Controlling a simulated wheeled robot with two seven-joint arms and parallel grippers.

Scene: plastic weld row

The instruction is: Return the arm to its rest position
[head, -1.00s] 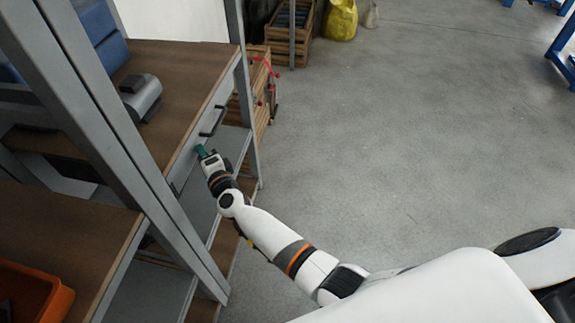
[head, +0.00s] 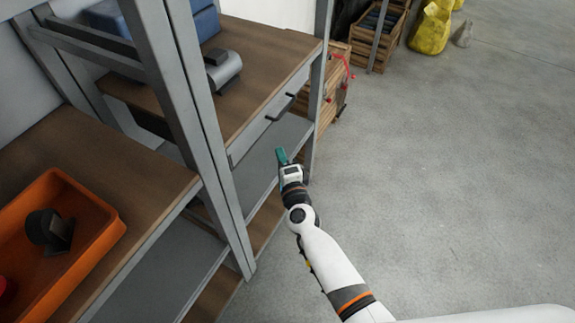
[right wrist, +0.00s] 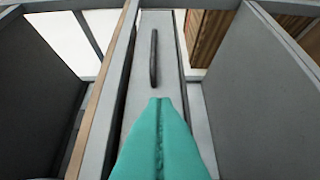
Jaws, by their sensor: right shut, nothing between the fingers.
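My right gripper (head: 281,157) has teal fingers, pressed together with nothing between them. In the head view it is in front of the shelf unit, a little below the grey drawer (head: 257,131). In the right wrist view the shut teal fingers (right wrist: 161,140) point toward the drawer's dark handle (right wrist: 154,58), apart from it as far as I can tell. The drawer front looks flush with the brown worktop (head: 262,62). My left gripper is not in view.
Grey metal posts (head: 183,90) of the shelf unit stand left of my arm. An orange bin (head: 95,240) holding a black part sits on the lower left board. Wooden crates (head: 378,45) and a yellow sack (head: 430,28) stand at the back. The grey floor (head: 450,170) at right is clear.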

